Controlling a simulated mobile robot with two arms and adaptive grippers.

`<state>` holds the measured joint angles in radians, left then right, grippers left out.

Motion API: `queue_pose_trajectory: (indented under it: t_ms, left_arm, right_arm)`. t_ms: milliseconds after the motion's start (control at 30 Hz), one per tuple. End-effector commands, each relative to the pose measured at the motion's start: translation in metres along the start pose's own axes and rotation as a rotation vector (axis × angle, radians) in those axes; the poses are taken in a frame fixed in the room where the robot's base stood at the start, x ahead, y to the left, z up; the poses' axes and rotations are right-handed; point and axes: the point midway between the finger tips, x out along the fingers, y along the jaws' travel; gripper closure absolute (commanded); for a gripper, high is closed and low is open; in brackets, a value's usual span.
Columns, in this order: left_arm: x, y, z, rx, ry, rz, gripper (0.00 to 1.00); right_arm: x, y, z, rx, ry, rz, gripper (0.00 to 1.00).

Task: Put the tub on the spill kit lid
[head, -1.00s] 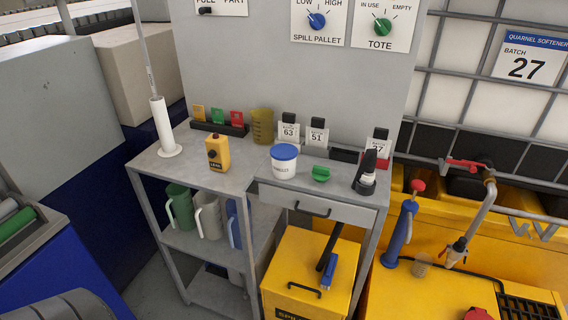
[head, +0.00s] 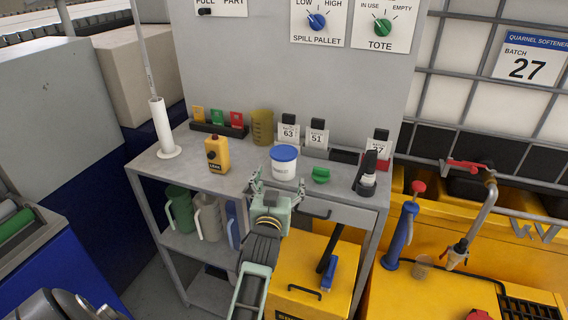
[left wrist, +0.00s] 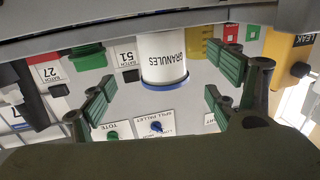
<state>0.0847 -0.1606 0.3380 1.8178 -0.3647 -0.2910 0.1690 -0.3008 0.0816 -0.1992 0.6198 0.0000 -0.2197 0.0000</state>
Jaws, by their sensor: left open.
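The tub (head: 283,170) is white with a blue lid and stands upright on the grey bench top. In the left wrist view the tub (left wrist: 162,58) appears upside down, with the word GRANULES on it. My left gripper (head: 278,184) is open and empty at the bench's front edge, just in front of the tub. In the left wrist view its finger pads (left wrist: 160,95) are spread wide, with the tub between and beyond them. The spill kit lid (head: 296,262) is the yellow top of the box below the bench, right of my left arm. My right gripper is not in view.
On the bench, a yellow leak bottle (head: 217,154) stands left of the tub and a green object (head: 321,175) lies to its right. A black-handled tool with a blue end (head: 328,272) rests on the lid's right part. The lid also has a black handle (head: 304,292).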

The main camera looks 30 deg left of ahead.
Motion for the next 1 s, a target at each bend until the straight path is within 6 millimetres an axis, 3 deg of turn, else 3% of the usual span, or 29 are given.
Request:
queue_pose_trajectory:
  t_ms: [600,967,1000]
  left_arm:
    - [0.072,-0.004,-0.009,-0.003,0.017,-0.002,0.19]
    - [0.080,-0.004,-0.007,-0.003,0.017,-0.002,0.19]
    - [0.080,-0.004,-0.007,-0.003,0.017,-0.002,0.22]
  right_arm:
    - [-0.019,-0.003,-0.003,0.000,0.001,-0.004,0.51]
    - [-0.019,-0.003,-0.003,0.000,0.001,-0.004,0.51]
    - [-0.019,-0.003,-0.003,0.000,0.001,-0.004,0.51]
